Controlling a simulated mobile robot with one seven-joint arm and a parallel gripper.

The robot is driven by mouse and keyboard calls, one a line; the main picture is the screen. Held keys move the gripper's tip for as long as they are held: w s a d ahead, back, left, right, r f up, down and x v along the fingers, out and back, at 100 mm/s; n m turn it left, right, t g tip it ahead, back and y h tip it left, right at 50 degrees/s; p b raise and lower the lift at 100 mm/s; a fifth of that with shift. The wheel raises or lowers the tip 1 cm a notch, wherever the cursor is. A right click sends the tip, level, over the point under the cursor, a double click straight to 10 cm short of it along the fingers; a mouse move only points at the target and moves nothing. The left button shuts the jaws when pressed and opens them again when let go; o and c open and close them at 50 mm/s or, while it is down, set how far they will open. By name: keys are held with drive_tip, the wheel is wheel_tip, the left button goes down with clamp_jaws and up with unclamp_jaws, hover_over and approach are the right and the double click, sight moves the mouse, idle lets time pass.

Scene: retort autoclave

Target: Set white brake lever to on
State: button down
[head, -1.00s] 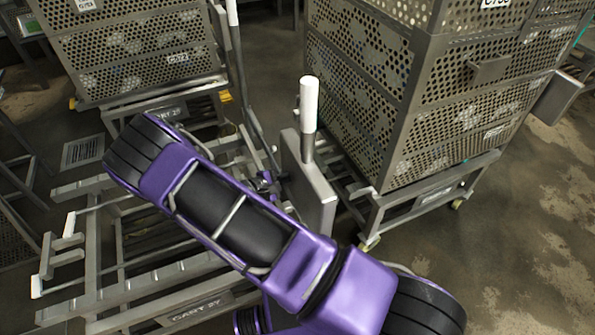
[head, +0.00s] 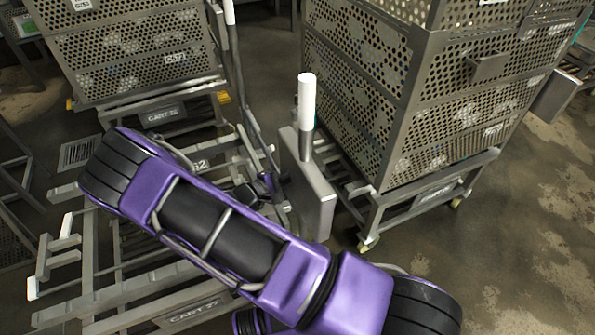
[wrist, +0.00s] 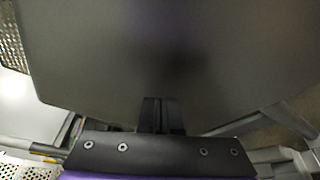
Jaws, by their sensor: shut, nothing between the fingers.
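The white brake lever (head: 307,100) stands upright, a white grip on a grey stem, at a flat grey metal box (head: 308,190) in the middle of the head view. My gripper (wrist: 162,102) is shut and empty in the wrist view. Its dark fingers point at a large plain grey panel that fills most of that view; I cannot tell whether they touch it. In the head view the hand shows only in part, left of the box and well below the white grip, largely hidden by my purple arm. The lever's grip is not visible in the wrist view.
A tall perforated basket stack (head: 395,110) stands on a cart just right of the box. Another stack (head: 140,50) is at the back left. An empty cart frame (head: 75,290) with white-tipped bars lies under my arm. Open floor (head: 500,250) is at the right.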

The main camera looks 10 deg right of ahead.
drive_tip(key=shift+s+d+r+m+t+h+b, duration=0.15)
drive_tip(key=shift+s+r+m+t+b, duration=0.2)
drive_tip(key=shift+s+m, duration=0.35)
drive_tip(key=shift+s+d+r+m+t+h+b, duration=0.15)
drive_tip(key=shift+s+r+m+t+b, duration=0.25)
drive_tip(key=shift+m, duration=0.4)
drive_tip(key=shift+a+f, duration=0.1)
